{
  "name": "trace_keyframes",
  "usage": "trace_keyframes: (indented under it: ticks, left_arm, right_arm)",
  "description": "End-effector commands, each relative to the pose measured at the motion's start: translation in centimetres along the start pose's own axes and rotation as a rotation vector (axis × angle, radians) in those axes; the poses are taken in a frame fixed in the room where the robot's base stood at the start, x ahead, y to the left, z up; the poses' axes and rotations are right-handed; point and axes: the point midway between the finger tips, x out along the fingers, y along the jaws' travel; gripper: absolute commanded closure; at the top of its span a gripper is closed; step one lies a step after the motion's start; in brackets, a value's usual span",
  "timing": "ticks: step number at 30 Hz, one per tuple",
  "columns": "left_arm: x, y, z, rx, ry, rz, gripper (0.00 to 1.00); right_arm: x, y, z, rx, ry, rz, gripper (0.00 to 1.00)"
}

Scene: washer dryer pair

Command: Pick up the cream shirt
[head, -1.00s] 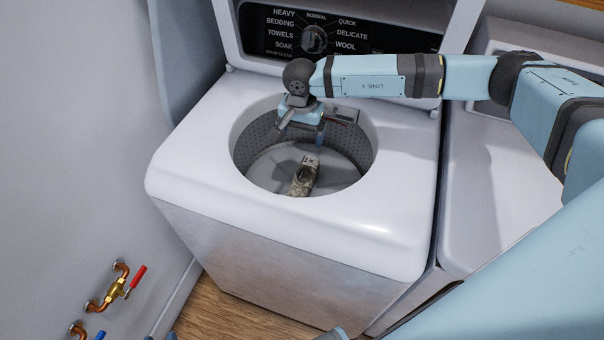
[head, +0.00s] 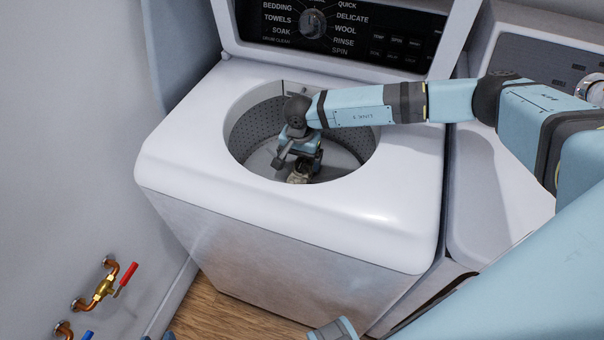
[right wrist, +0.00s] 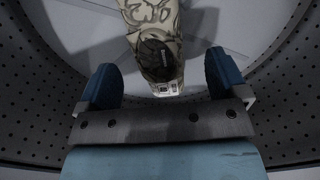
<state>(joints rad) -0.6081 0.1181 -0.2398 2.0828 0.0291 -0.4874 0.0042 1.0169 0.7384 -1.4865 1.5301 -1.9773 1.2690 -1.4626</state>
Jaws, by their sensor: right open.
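The cream shirt shows as a small folded bundle with a brown mottled pattern and a dark patch. It lies at the bottom of the washer drum (head: 255,130). In the head view only a part of the shirt (head: 299,177) shows below my right gripper (head: 303,164), which hides the rest. In the right wrist view the shirt (right wrist: 152,22) lies ahead of and between the two blue fingers. My right gripper (right wrist: 163,80) is open inside the drum, with nothing between its fingers held.
The round opening's white rim (head: 200,150) surrounds my right arm. A second machine (head: 490,195) stands at right. Pipes with a red-handled valve (head: 105,285) are on the left wall.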

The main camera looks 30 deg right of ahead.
Motion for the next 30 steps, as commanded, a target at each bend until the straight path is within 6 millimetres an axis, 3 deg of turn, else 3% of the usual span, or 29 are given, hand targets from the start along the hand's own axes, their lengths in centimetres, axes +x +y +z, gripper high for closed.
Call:
trace_keyframes:
  ticks: [10, 19, 20, 27, 30]
  left_arm:
    - [0.0, -0.2, 0.1, 0.011, -0.001, 0.0, 0.57]
    - [0.0, -0.3, 0.1, 0.013, 0.0, 0.0, 0.57]
    - [0.0, -0.3, 0.1, 0.013, 0.0, 0.0, 0.57]
    - [0.0, -0.1, 0.0, 0.007, 0.001, 0.0, 0.57]
    - [0.0, -0.1, 0.0, 0.005, 0.002, 0.0, 0.57]
  right_arm:
    - [4.6, 0.2, -0.3, 0.001, -0.001, 0.001, 0.08]
    - [5.2, 0.3, -0.4, 0.0, 0.0, 0.0, 0.08]
    - [5.2, 0.3, -0.4, 0.0, 0.0, 0.0, 0.11]
    - [5.1, 0.3, -0.4, 0.0, 0.0, 0.0, 0.66]
    - [5.1, 0.2, -0.4, 0.0, 0.0, 0.0, 0.69]
